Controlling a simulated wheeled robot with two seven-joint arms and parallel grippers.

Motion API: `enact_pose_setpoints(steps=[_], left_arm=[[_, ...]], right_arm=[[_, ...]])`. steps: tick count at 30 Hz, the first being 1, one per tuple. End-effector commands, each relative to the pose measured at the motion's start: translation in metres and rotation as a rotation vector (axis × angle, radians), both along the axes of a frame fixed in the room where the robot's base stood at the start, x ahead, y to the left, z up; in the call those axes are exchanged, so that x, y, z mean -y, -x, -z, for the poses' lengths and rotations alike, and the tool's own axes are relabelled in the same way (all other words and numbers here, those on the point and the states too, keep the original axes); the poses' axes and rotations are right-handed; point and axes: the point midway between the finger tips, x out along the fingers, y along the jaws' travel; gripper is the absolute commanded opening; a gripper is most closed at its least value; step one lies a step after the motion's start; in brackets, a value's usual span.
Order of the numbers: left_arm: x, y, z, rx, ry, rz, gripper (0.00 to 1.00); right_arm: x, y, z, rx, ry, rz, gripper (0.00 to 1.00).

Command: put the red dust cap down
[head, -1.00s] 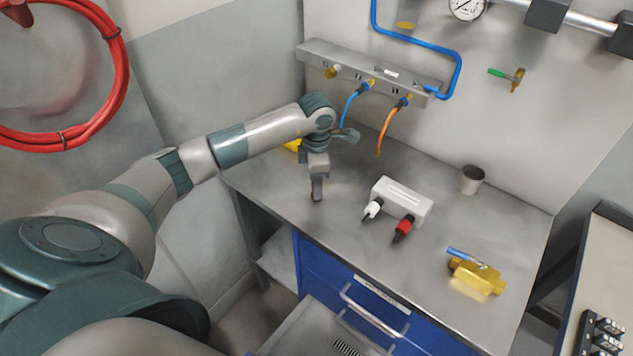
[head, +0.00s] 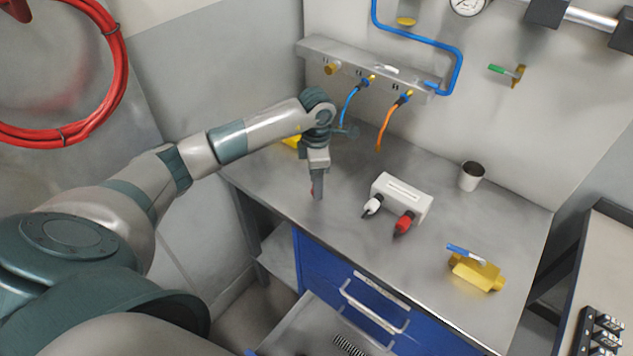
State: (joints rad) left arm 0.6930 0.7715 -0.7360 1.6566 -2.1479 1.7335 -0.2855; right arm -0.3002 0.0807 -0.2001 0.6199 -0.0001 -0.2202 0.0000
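My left gripper (head: 317,193) points down at the left part of the steel bench top, its fingertips at or just above the surface. My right gripper is not in view.
A white box (head: 402,194) with a white plug (head: 372,206) and a red plug (head: 404,223) sits right of the gripper. A metal cup (head: 471,177) and a yellow valve block (head: 476,273) stand farther right. An open drawer (head: 325,330) juts out in front. Bench (head: 345,225) around the gripper is clear.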

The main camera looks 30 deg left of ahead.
Motion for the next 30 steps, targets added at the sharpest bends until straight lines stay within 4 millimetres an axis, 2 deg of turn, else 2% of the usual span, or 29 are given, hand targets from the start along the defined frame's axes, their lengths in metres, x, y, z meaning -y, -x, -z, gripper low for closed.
enact_pose_setpoints(steps=[5,19,24,30], left_arm=[[-0.001,-0.002,-0.019,0.007,-0.002,0.001,0.38],[0.0,-0.002,-0.098,0.006,0.0,0.0,0.38],[0.0,-0.001,-0.113,0.004,0.0,0.0,0.38],[0.0,0.0,-0.117,0.002,-0.001,0.0,0.38]], right_arm=[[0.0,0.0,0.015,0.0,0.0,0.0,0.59],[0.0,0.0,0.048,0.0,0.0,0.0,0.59],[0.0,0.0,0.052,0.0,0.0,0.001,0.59],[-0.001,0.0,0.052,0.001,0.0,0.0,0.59]])
